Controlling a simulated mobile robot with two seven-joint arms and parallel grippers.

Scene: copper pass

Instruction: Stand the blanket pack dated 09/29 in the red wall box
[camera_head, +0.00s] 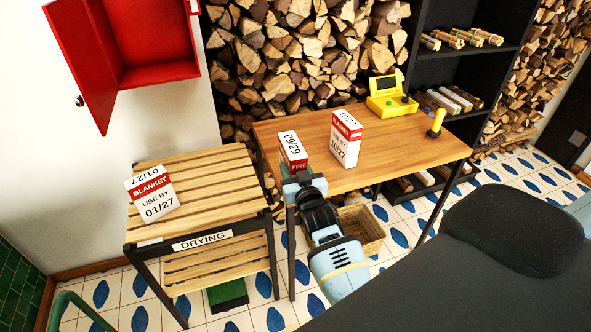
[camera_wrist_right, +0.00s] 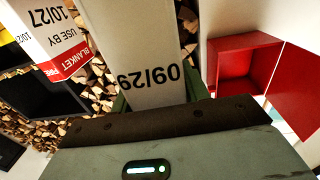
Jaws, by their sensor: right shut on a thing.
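The blanket pack dated 09/29 (camera_head: 292,146) is a white block with a red band, at the left end of the wooden table in the head view. My right gripper (camera_head: 301,181) is shut on it. In the right wrist view the pack (camera_wrist_right: 145,50) fills the space beyond the gripper, its date upside down. I cannot tell whether it touches the table. The red wall box (camera_head: 155,72) hangs at the upper left with its door (camera_head: 85,55) open; its visible inside is empty. It also shows in the right wrist view (camera_wrist_right: 243,62). My left gripper is not in view.
A 10/27 pack (camera_head: 346,138) stands on the table (camera_head: 400,150), right of the held pack. A yellow device (camera_head: 391,100) sits farther back. A wicker basket (camera_head: 360,228) is below the table.

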